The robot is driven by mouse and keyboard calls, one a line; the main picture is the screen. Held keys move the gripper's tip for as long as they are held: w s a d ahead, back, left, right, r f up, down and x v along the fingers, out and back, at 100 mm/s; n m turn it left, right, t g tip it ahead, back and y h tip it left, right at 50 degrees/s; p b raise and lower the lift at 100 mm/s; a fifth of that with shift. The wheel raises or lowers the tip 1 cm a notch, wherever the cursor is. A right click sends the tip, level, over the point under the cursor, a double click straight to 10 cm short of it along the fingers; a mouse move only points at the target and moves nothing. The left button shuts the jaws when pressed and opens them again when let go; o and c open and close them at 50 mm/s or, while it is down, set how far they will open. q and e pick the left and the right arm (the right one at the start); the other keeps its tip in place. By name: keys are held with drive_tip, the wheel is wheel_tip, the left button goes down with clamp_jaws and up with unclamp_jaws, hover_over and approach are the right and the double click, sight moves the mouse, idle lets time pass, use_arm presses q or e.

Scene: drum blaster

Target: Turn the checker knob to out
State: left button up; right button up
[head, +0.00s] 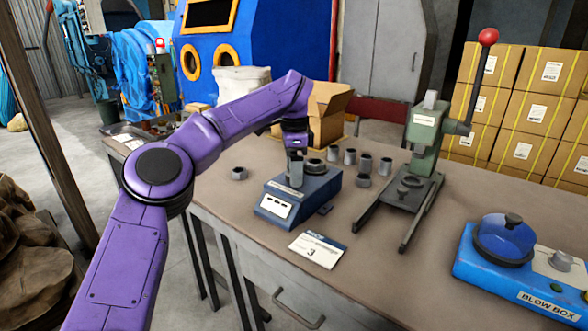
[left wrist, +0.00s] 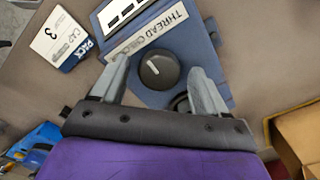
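The thread checker is a blue box (head: 310,193) on the workbench, with a white label reading "THREAD CH…" partly covered in the left wrist view (left wrist: 142,42). Its round black knob (left wrist: 158,70) has a short white pointer mark toward the upper left in that view. My left gripper (head: 296,178) is over the checker, pointing down. In the left wrist view, its two grey fingers (left wrist: 158,68) are open on either side of the knob, with gaps visible. A dark round part (left wrist: 181,103) is partly hidden by a finger. In the head view, the knob is hidden behind the gripper. My right gripper is not in view.
Several grey cylinders (head: 350,156) stand behind the checker. A green press (head: 424,135) with a red-ended lever is right of it, and a blue blow box (head: 520,265) is farther right. A white card (head: 318,250) lies in front. A cardboard box (head: 330,105) is behind.

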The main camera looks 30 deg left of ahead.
use_arm(q)
wheel_tip(320, 180, up, 10)
drive_tip(key=p, duration=0.5)
drive_tip(key=shift+r, duration=0.25)
